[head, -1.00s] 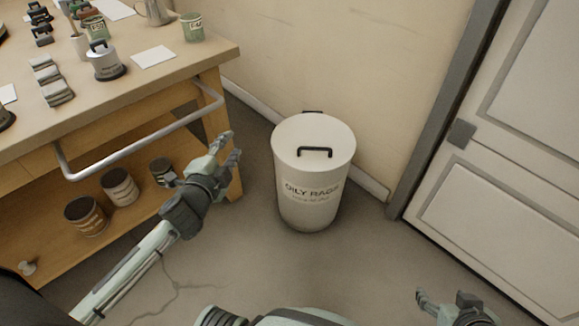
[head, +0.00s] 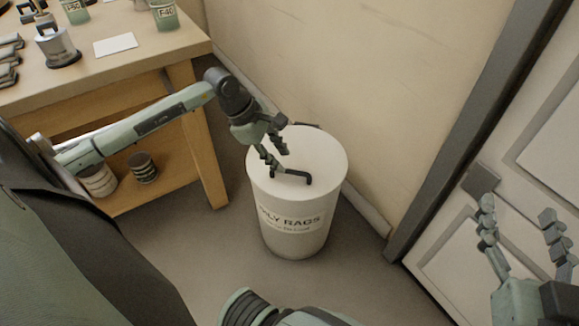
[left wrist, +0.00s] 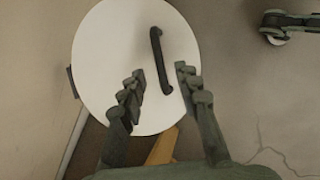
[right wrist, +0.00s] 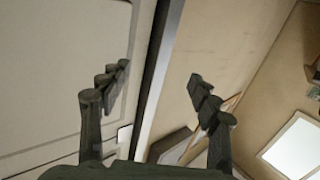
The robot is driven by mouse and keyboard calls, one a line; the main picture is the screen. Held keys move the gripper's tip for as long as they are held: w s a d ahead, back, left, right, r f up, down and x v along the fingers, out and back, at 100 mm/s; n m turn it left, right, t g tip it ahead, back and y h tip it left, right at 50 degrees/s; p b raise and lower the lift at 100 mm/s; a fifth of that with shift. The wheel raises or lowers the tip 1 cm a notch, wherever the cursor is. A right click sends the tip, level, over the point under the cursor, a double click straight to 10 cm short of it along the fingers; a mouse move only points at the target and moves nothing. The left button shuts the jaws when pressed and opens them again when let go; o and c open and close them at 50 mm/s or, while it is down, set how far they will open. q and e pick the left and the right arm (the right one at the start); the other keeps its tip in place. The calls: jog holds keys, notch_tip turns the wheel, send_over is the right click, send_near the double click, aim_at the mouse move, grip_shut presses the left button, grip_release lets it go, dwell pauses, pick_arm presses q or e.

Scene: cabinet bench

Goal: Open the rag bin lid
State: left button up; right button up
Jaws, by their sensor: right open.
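The rag bin (head: 292,240) is a white round can with "OILY RAGS" lettering, standing on the floor by the wall. Its flat white lid (head: 322,150) is shut and carries a black bar handle (head: 299,175). My left gripper (head: 276,160) is over the lid at the handle, pointing down. In the left wrist view the handle (left wrist: 161,62) lies between and ahead of the spread fingers, and the lid (left wrist: 100,60) fills the middle. I cannot tell whether a finger touches it. My right gripper (head: 518,210) is open and empty, in front of the door.
A wooden workbench (head: 130,70) with cans stands to the left of the bin, with more tins on its lower shelf. The wall (head: 340,70) is right behind the bin. A white panelled door (head: 550,140) is at the right. The floor in front is clear.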

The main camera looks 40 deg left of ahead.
aim_at(291, 171)
pick_arm(q)
jog(key=x, duration=0.5)
jog(key=shift+r, duration=0.1)
pick_arm(e)
jog(key=r, duration=0.1)
jog(key=a+r+t, duration=0.1)
jog(key=shift+s+r+y, duration=0.1)
jog(key=shift+r+y, duration=0.2)
jog(key=shift+y, duration=0.1)
pick_arm(q)
jog(key=shift+c, duration=0.3)
grip_shut()
